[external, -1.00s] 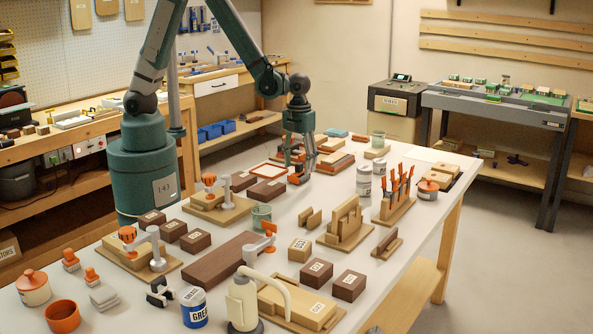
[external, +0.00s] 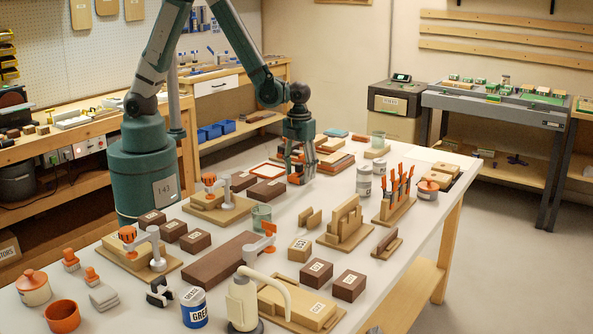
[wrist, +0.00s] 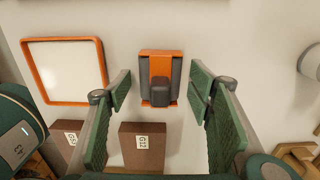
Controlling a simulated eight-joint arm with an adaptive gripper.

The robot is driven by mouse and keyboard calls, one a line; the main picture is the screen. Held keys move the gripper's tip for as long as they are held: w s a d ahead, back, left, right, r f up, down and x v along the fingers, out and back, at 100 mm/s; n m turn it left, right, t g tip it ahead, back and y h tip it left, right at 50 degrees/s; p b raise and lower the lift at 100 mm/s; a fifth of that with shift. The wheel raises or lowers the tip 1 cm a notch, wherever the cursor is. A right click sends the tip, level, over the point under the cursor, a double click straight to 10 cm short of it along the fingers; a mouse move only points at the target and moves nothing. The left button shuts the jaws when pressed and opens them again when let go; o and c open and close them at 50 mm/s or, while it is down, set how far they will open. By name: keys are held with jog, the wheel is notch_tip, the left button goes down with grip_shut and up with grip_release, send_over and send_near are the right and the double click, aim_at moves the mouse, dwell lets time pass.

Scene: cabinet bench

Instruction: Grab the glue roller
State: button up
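An orange and dark-grey piece, apparently the glue roller (wrist: 160,78), lies on the white bench top in the wrist view. It has an orange frame, dark-grey sides and a grey block at its near end. My gripper (wrist: 160,85) is open above it, with one green finger on each side and visible gaps between fingers and piece. In the external view my gripper (external: 302,172) points down over the middle of the bench, and its fingers mostly hide the roller there.
An orange-rimmed white tray (wrist: 65,70) lies to the left in the wrist view. Brown labelled blocks (wrist: 142,146) sit close on the near side. Stacked boards (external: 337,160) lie right of my gripper in the external view, with grey jars (external: 364,181) farther right.

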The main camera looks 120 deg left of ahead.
aim_at(299, 163)
jog(key=c, duration=1.1)
jog(key=shift+o, duration=0.2)
jog(key=shift+r, duration=0.1)
jog(key=shift+r, duration=0.45)
grip_shut()
jog(key=shift+r+p, duration=0.85)
jog(key=shift+r, duration=3.65)
